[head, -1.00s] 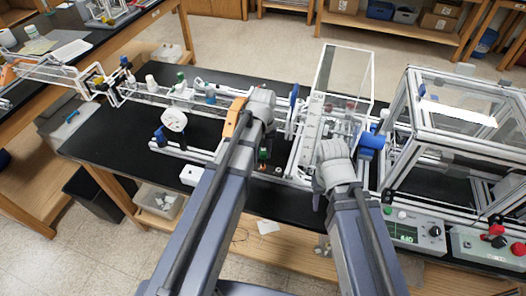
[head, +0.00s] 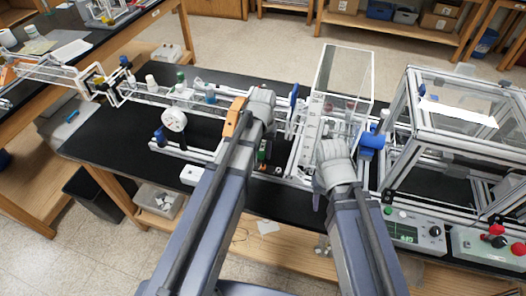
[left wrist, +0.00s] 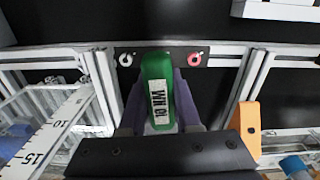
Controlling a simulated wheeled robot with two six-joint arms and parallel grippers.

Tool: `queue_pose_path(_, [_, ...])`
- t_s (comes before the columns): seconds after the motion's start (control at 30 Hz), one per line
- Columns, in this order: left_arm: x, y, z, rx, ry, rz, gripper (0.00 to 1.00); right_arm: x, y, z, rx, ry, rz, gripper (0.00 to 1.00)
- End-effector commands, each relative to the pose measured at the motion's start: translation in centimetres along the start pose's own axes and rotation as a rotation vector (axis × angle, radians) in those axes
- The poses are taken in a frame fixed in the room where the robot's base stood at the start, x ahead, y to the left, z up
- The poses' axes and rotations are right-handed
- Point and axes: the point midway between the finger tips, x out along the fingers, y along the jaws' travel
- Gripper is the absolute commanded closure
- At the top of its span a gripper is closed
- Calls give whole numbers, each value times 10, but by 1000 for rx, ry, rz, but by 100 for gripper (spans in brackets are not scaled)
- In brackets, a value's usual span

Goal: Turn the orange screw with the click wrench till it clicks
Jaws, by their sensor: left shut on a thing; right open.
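In the left wrist view my left gripper (left wrist: 159,98) is shut on the green handle of the click wrench (left wrist: 157,68), which has a white "10 NM" label. The wrench (head: 263,150) shows as a small green piece beside my left arm in the head view. The handle covers the middle of a dark strip on the frame rail (left wrist: 225,52). A white ring (left wrist: 125,60) and a red ring (left wrist: 195,60) lie on either side of it. I cannot make out the orange screw. My right gripper (head: 332,150) is over the clear-panelled rig; its wrist hides its fingers.
An orange bracket-like piece (left wrist: 249,130) and a ruler scale (left wrist: 48,135) flank the wrench. A clear panel (head: 343,75) stands behind my right gripper. A large framed enclosure (head: 450,105) and control boxes (head: 420,232) are at right. Bare black bench (head: 100,150) lies at left.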

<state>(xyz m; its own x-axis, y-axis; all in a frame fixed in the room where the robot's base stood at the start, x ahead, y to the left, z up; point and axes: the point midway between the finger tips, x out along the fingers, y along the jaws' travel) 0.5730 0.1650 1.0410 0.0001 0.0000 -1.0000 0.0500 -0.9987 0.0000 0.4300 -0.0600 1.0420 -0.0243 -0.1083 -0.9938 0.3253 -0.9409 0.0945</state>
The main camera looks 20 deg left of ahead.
Motion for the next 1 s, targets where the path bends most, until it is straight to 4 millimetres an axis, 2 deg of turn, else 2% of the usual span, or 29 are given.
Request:
queue_pose_path(0.2, [0, 0, 0, 4, -1, 0, 100, 0, 0, 0, 0, 0, 0, 50])
queue_pose_path(0.4, [0, 0, 0, 119, -1, 0, 100, 0, 0, 0, 0, 0, 0, 50])
queue_pose_path(0.67, [0, 0, 0, 133, -1, 0, 100, 0, 0, 0, 0, 0, 0, 50])
queue_pose_path(1.0, [0, 0, 0, 264, -1, 0, 100, 0, 0, 0, 0, 0, 0, 50])
